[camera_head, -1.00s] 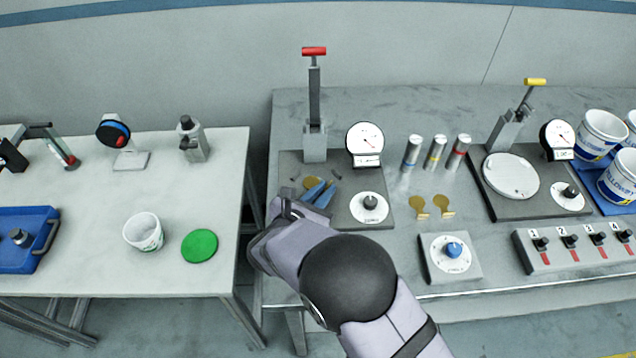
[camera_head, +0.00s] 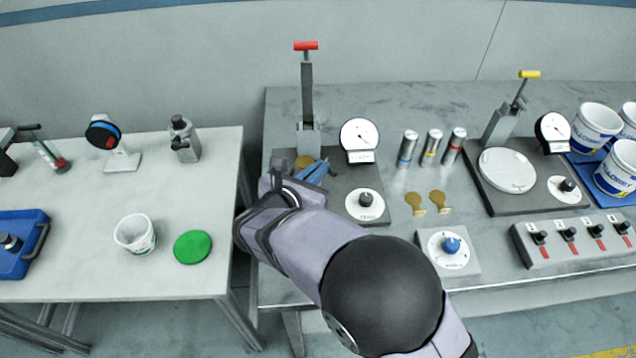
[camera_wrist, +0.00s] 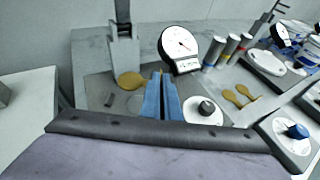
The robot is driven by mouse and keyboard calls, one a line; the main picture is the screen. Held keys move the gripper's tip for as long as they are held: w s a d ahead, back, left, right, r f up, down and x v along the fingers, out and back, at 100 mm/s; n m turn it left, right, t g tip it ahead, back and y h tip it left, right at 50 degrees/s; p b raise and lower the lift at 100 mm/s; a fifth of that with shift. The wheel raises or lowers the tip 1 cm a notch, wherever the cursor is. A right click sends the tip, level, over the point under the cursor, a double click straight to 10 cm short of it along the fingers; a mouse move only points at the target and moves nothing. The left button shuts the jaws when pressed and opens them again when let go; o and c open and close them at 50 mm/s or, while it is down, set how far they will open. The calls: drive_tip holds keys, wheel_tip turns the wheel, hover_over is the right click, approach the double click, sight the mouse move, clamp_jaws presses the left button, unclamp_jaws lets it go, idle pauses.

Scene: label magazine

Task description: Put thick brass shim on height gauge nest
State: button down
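A brass shim (camera_head: 304,161) with a round disc shows beside my gripper's fingertips, over the dark base plate (camera_head: 345,188) of the left gauge station. In the wrist view the shim's disc (camera_wrist: 130,81) is left of the fingertips, in front of the grey column. My gripper (camera_head: 313,170) has blue fingers close together, with a strip of brass between their tips (camera_wrist: 161,80); it looks shut on the shim. The station carries a red-handled lever (camera_head: 307,90) and a dial gauge (camera_head: 360,134). Whether the shim touches the plate cannot be told.
Two other brass shims (camera_head: 414,202) lie on the bench right of the plate. Three banded cylinders (camera_head: 432,148) stand behind them. A white knob dial (camera_head: 365,204) sits on the plate's front right. A yellow-handled station (camera_head: 510,171) and white tubs (camera_head: 596,130) are further right.

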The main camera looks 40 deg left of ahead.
drive_tip(key=shift+n+g+y, duration=0.3)
drive_tip(key=shift+n+y, duration=0.4)
drive_tip(key=f+b, duration=0.2)
drive_tip(key=b, duration=0.1)
drive_tip(key=d+f+b, duration=0.1)
drive_tip(key=b, duration=0.3)
drive_tip(key=w+f+b, duration=0.1)
drive_tip(key=f+b, duration=0.1)
drive_tip(key=b, duration=0.2)
drive_tip(key=shift+d+f, duration=0.3)
drive_tip(key=shift+f, duration=0.05)
drive_tip(key=shift+f+b, duration=0.6)
drive_tip(key=shift+f, duration=0.05)
drive_tip(key=c, duration=1.9)
unclamp_jaws()
drive_tip(key=shift+c, duration=0.2)
